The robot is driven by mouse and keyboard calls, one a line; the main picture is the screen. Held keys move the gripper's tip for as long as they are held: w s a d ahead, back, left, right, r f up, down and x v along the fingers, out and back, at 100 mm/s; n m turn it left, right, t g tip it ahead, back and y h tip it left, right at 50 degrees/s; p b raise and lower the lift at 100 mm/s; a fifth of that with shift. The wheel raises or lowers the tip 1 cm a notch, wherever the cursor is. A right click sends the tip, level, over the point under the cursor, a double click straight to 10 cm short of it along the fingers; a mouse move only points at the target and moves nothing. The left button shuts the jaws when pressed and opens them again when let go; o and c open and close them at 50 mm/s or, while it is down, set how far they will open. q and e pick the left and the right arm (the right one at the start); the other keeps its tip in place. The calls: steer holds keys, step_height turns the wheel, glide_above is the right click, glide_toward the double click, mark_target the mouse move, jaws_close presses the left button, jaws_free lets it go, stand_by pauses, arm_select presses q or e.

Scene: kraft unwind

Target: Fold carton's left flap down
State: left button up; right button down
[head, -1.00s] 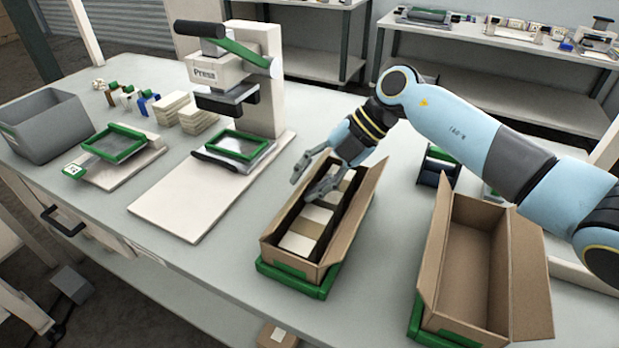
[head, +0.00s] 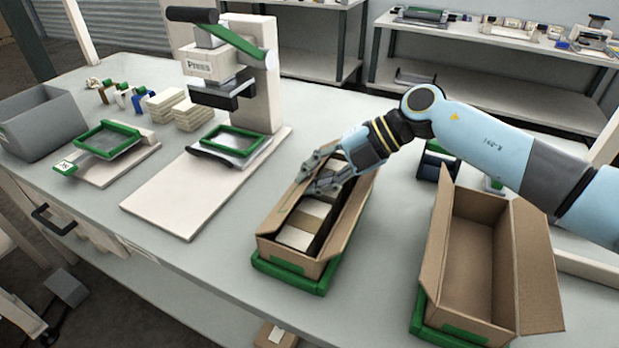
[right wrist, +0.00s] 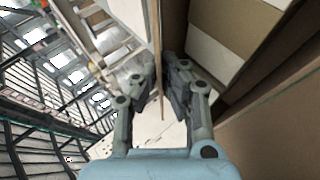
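A brown open carton (head: 342,235) stands on a green tray (head: 288,277) at the middle of the table. Cream and tan blocks (head: 296,237) lie in it. My right gripper (head: 312,177) is at the far part of the carton's left side. In the right wrist view its two fingers stand apart, one on each side of a thin cardboard edge (right wrist: 158,45). I see no clear contact. My left gripper is not in view.
A second, empty carton (head: 474,262) with raised side flaps stands on a green tray at the right. A press (head: 235,80) with a white base board is left of the filled carton. A grey bin (head: 42,125) is at far left.

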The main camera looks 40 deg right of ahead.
steer(key=c, duration=1.5)
jaws_free()
steer(key=shift+d, duration=0.1)
steer(key=v, duration=1.2)
steer(key=shift+w, duration=0.1)
